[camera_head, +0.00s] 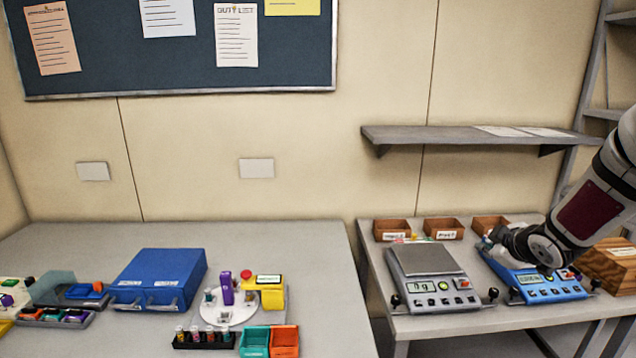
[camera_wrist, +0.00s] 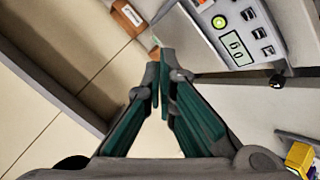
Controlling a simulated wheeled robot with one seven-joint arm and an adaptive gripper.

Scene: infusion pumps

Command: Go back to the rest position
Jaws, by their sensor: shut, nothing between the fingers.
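My gripper (camera_wrist: 164,72) is shut, with its fingertips together and nothing between them in the wrist view. In the head view my arm (camera_head: 590,205) comes in from the right edge and reaches over the blue scale (camera_head: 540,287) on the right table. The fingertips are hard to make out there, near the left side of that scale. A grey scale (camera_head: 434,285) with a lit display stands left of it. In the wrist view a scale with a lit display (camera_wrist: 236,45) lies beyond and right of the fingers.
Small wooden bins (camera_head: 443,228) line the back of the right table, below a grey wall shelf (camera_head: 470,137). A wooden box (camera_head: 612,265) is at its right. The left table (camera_head: 330,258) holds a blue case (camera_head: 158,279), a yellow device (camera_head: 270,292) and small bins.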

